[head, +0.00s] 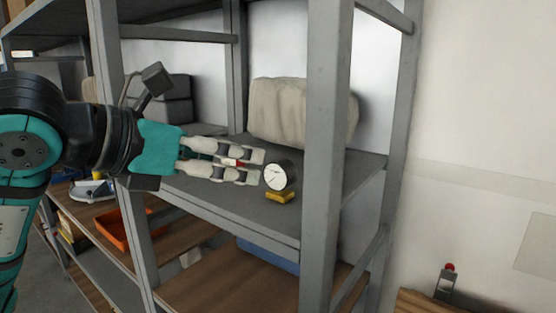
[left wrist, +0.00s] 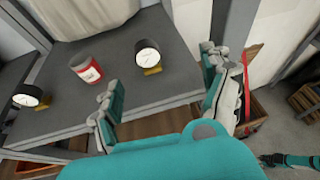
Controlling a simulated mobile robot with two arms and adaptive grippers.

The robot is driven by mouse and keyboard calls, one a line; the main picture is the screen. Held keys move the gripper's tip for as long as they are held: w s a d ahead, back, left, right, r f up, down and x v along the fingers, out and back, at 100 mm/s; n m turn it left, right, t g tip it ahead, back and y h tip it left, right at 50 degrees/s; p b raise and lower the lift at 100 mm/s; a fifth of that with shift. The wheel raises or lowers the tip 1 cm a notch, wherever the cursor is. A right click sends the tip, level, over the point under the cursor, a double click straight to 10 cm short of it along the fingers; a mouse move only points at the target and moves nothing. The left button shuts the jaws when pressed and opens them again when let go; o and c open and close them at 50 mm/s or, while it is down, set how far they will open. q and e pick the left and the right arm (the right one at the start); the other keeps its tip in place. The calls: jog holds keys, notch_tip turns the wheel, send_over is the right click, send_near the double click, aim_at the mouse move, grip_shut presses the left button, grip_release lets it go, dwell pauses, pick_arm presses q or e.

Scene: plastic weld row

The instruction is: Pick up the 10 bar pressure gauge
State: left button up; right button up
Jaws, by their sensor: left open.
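A round pressure gauge (head: 277,175) with a white dial, dark case and brass fitting stands on the grey shelf. My left gripper (head: 258,167) reaches in from the left, open and empty, its fingertips close to this gauge. In the left wrist view, a gauge (left wrist: 147,55) stands ahead, between the lines of the open fingers (left wrist: 158,72). A second, similar gauge (left wrist: 28,96) stands at the far left there. The dial numbers are too small to read, so I cannot tell which is the 10 bar one.
A beige bundle (head: 300,110) lies at the back of the shelf. A grey rack post (head: 327,150) rises just right of the gauge. An orange tray (head: 120,232) is on a lower shelf.

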pick_arm(q)
jog(key=a+r+y, duration=0.1)
jog(key=a, duration=0.1)
jog(key=p, duration=0.5)
send_near(275, 163)
jog(key=shift+n+t, duration=0.4)
jog(key=x, duration=0.6)
jog(key=shift+w+f, duration=0.15)
jog(key=p+x, duration=0.3)
jog(key=x, duration=0.1)
jog(key=shift+d+f, duration=0.2)
jog(key=shift+d, duration=0.15)
jog(key=shift+w+d+f, duration=0.25)
jog(key=shift+w+f, duration=0.05)
jog(key=shift+a, duration=0.1)
jog(key=c, duration=1.4)
pick_arm(e)
notch_tip(275, 163, up, 8)
jog(key=shift+s+r, duration=0.15)
jog(key=shift+s, duration=0.3)
